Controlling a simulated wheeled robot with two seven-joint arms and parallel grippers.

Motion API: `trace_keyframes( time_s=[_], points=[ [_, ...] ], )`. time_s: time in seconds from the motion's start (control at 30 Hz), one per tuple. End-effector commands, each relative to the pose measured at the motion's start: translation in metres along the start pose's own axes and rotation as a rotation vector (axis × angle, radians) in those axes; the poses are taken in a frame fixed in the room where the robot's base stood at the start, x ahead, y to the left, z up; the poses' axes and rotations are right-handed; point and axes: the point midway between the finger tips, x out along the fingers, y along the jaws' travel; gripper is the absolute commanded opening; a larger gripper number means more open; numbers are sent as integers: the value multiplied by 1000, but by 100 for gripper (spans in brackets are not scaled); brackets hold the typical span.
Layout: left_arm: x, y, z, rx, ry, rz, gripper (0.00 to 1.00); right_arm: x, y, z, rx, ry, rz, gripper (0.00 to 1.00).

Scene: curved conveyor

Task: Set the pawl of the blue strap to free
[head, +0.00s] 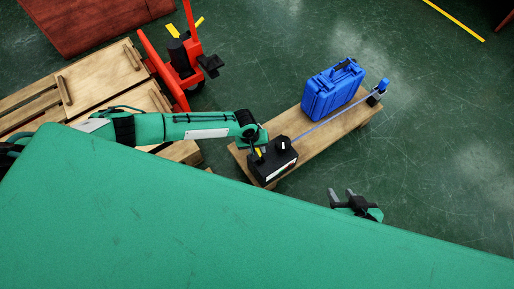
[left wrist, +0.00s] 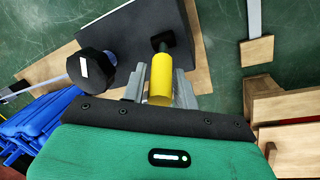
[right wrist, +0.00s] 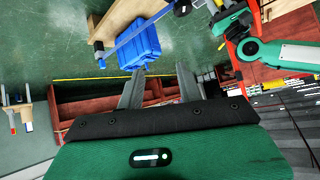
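The ratchet unit is a black box (head: 272,161) at the near left end of a wooden bench, with a black knob (head: 283,144) and a yellow-handled lever (head: 258,152). A thin blue strap (head: 325,121) runs from it to a blue-topped post (head: 383,85). In the left wrist view the yellow handle (left wrist: 160,78) stands between the fingers of my left gripper (left wrist: 160,82), which look parted around it. I cannot tell if they touch it. The black knob (left wrist: 91,68) is left of the handle. My right gripper (right wrist: 160,85) is open and empty, right of the bench.
A blue case (head: 332,90) stands on the wooden bench (head: 310,135) beside the strap. A red pallet jack (head: 170,62) and wooden pallets (head: 105,75) lie to the left. The green floor right of the bench is clear.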

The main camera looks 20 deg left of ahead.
Motion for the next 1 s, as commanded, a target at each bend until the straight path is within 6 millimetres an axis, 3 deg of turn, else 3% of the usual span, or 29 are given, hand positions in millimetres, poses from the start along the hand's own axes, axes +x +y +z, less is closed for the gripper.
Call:
trace_keyframes(
  time_s=[0.03, 0.13, 0.47, 0.63, 1.0],
  points=[
    [0, 0, 0, 0, 0, 0, 20, 0, 0, 0, 0, 0, 0, 36],
    [0, 0, 0, 0, 0, 0, 0, 0, 0, 0, 0, 0, 0, 36],
    [-1, 0, 0, 0, 3, -1, 0, -2, 0, 1, -1, -16, 2, 36],
    [-3, 1, 1, 2, 11, -7, 0, -11, 13, 3, 2, -95, 35, 36],
    [-5, 4, 4, 10, 51, -32, 0, -59, 46, 18, 32, -402, 134, 36]
  ],
)
